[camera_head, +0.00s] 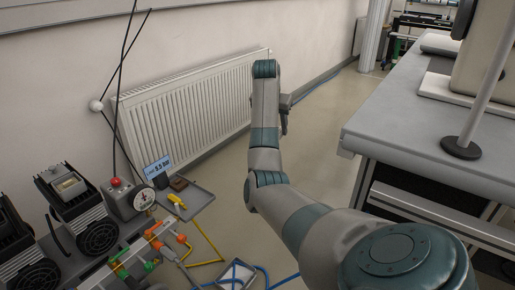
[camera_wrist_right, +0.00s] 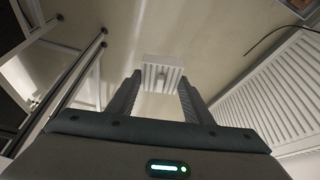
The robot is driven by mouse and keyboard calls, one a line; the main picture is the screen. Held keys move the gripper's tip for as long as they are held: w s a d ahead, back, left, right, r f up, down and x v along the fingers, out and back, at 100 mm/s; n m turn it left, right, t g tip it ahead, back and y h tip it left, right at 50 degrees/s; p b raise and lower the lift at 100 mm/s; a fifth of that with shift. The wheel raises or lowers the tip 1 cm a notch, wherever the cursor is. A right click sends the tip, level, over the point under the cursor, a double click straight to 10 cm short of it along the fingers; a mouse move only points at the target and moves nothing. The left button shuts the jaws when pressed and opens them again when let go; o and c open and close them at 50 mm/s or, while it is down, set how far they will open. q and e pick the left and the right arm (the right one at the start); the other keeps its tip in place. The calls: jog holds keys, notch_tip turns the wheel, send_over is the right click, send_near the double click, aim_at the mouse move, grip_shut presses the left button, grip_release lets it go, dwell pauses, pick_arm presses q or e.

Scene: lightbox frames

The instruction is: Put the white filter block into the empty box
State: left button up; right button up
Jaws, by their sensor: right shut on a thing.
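My right arm reaches up the middle of the head view, and its gripper (camera_head: 285,118) is seen from behind, in front of the radiator's right end. In the right wrist view the white filter block (camera_wrist_right: 164,70), ribbed on its face, sits between the fingertips of this gripper (camera_wrist_right: 160,79), which is shut on it. The block is hidden in the head view. A small white-rimmed box (camera_head: 236,277) stands at the bottom edge of the head view, partly cut off; I cannot tell whether it is empty. My left gripper is not in view.
A white radiator (camera_head: 195,105) lines the wall. A bench (camera_head: 425,120) stands right of my arm. At lower left are pumps (camera_head: 78,210), a gauge (camera_head: 143,199), valves and a grey tray (camera_head: 200,197). Yellow and blue hoses (camera_head: 262,270) cross the floor. Floor beyond my gripper is clear.

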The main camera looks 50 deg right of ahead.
jog(key=d, duration=0.3)
jog(key=shift+s+d+n, duration=0.35)
jog(key=shift+s+n, duration=0.05)
jog(key=w+a+f, duration=0.3)
jog(key=a+f, duration=0.3)
jog(key=f, duration=0.6)
jog(key=w+a+f, duration=0.1)
jog(key=a+f, duration=0.2)
jog(key=a, duration=0.4)
jog(key=w+a+f, duration=0.1)
jog(key=a+f, duration=0.1)
jog(key=a, duration=0.5)
jog(key=w+a+r+n+t+y, duration=0.1)
jog(key=a+r+n, duration=0.25)
jog(key=a, duration=0.85)
jog(key=w+a+r+n+t, duration=0.1)
jog(key=a+r+n, duration=0.3)
jog(key=a, duration=0.7)
jog(key=s+a+r+n+y, duration=0.1)
jog(key=s+a+r+n, duration=0.2)
jog(key=a, duration=0.4)
jog(key=s+a+r+n+t+y, duration=0.1)
jog(key=s+a+r+n+y, duration=0.1)
jog(key=s+a, duration=0.4)
jog(key=shift+s+a+r+n, duration=0.25)
jog(key=shift+a+r+n, duration=0.3)
jog(key=shift+r+n, duration=0.2)
